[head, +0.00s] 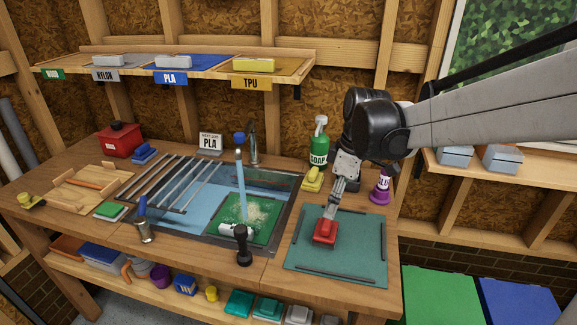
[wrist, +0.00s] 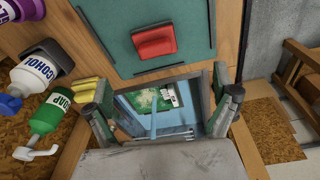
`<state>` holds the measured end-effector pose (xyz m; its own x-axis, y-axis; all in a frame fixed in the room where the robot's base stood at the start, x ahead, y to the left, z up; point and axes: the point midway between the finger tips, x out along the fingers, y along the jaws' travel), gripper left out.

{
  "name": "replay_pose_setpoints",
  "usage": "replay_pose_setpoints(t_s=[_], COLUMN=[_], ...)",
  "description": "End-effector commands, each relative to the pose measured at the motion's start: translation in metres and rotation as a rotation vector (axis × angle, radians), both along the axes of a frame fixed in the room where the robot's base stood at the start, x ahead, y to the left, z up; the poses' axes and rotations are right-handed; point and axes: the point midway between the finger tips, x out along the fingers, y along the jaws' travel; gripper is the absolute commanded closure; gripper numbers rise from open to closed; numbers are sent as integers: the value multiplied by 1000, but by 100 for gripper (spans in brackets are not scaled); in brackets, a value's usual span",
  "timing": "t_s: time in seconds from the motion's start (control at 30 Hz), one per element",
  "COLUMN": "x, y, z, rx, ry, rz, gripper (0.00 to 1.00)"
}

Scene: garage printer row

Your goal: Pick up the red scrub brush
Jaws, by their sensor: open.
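The red scrub brush (head: 325,232) lies on the green mat (head: 365,262) right of the sink, as a red block with a raised grip. It also shows in the wrist view (wrist: 153,42) at top centre, on the mat. My gripper (head: 335,207) is above and just behind the brush in the head view, partly overlapping it in the picture. In the wrist view my gripper (wrist: 162,108) has its two fingers wide apart, with nothing between them; the sink shows through the gap. The brush lies beyond the fingertips there, and no contact shows.
Dark strips edge the mat. Behind it stand a green soap bottle (head: 319,150), a yellow sponge (head: 312,180) and a purple-based bottle (head: 381,187). The sink (head: 190,228) with running water and a black-handled tool (head: 242,243) is to the left. Mat space around the brush is clear.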

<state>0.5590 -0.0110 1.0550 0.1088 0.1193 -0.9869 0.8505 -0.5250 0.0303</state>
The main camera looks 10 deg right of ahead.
Motion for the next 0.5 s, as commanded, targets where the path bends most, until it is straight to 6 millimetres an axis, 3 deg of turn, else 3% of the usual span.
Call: replay_pose_setpoints(t_s=[0.27,0.5], x=[17,19], y=[-2,3], z=[-10,-47], rx=[7,7], ry=[32,32], rz=[96,97], gripper=[6,6])
